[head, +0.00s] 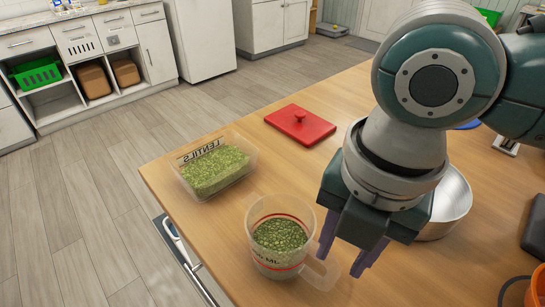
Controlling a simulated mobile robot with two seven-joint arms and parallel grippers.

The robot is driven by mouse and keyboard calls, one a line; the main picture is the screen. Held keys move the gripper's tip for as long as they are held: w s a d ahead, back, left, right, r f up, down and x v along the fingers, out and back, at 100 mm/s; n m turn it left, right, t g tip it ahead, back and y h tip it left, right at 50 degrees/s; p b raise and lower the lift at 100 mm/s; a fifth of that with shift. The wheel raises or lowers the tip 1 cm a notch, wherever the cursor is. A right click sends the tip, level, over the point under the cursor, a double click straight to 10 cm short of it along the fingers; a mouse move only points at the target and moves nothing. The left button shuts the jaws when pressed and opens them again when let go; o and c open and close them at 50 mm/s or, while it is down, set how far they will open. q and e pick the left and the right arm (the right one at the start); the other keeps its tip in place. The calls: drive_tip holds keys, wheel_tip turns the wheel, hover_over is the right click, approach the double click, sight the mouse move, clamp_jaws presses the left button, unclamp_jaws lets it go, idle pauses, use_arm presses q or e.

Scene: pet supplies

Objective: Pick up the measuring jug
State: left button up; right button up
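The measuring jug (271,263) is clear plastic with red lines and stands upright near the front edge of the table. It holds green lentils. Its handle (322,270) points to the right. My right gripper (345,258) is above and beside the handle, with its two purple fingers pointing down and spread apart. The fingers look empty. I cannot tell whether a finger touches the handle. My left gripper is not in view.
A clear box labelled LENTILS (216,170), full of green lentils, sits left on the wooden table (250,180). A metal bowl (452,205) is partly hidden behind my gripper. An orange object (537,288) is at the right edge.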

sight(332, 275)
drive_tip(key=f, duration=0.5)
drive_tip(key=shift+s+a+f, duration=0.1)
drive_tip(key=shift+a+f, duration=0.1)
drive_tip(key=shift+f, duration=0.15)
clamp_jaws()
drive_tip(key=shift+r, duration=0.1)
